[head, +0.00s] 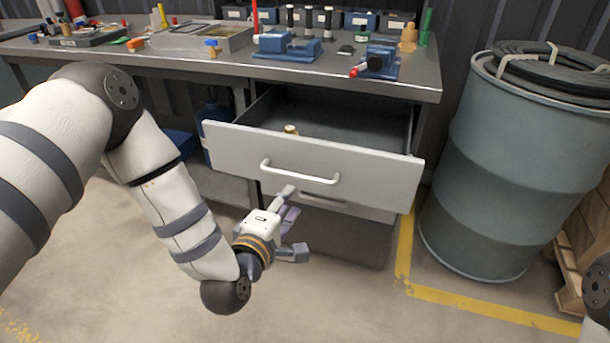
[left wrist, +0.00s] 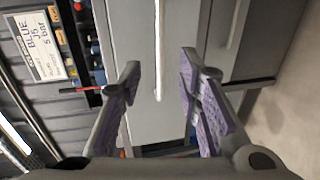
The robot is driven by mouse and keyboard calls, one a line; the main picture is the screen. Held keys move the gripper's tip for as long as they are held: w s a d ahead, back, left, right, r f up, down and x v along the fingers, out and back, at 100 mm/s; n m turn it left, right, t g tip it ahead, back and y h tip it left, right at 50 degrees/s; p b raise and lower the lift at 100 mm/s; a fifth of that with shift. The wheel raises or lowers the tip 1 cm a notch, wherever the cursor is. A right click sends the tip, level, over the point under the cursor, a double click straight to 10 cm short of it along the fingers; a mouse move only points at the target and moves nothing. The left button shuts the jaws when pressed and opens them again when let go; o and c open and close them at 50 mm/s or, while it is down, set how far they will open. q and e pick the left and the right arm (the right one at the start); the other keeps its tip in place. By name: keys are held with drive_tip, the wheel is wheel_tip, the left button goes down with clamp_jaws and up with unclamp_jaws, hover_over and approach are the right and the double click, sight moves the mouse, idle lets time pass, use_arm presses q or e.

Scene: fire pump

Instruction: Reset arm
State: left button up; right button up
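My left gripper (head: 291,222) is in front of the workbench, just below the handle (head: 300,172) of the open upper drawer (head: 240,146). Its fingers are spread with nothing between them. The left wrist view also shows the open gripper (left wrist: 160,75), with purple pads on the fingers and the pale handle (left wrist: 157,45) beyond the gap. The gripper looks apart from the handle. A small brass-coloured thing (head: 291,129) is inside the drawer. My right gripper is out of view; only a bit of my right arm shows at the head view's right edge.
The workbench top (head: 230,59) carries blue vises (head: 289,46), trays and small parts. A lower drawer (head: 335,205) is under the open one. A large blue-grey barrel (head: 500,170) with coiled hose (head: 555,68) stands right. The floor (head: 330,310) in front is clear.

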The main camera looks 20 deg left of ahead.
use_arm(q)
drive_tip(key=s+d+f+m+g+h+p, duration=0.1)
drive_tip(key=s+f+m+g, duration=0.5)
drive_tip(key=s, duration=0.5)
drive_tip(key=s+f+m+g+p, duration=0.1)
drive_tip(key=s+f+m+g, duration=0.3)
drive_tip(key=s+f, duration=0.5)
drive_tip(key=s+a+m+g, duration=0.2)
drive_tip(key=s+m+g, duration=0.1)
drive_tip(key=s, duration=0.9)
drive_tip(key=s+a+r+m+g+y+p, duration=0.1)
drive_tip(key=s+a+m+g, duration=0.2)
drive_tip(key=s, duration=1)
drive_tip(key=shift+a+m+g+y, duration=0.15)
drive_tip(key=shift+m+g+y, duration=0.15)
drive_tip(key=shift+m+g, duration=0.55)
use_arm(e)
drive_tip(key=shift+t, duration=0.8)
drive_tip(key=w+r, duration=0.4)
use_arm(q)
drive_tip(key=shift+w+n, duration=0.1)
drive_tip(key=shift+n, duration=0.15)
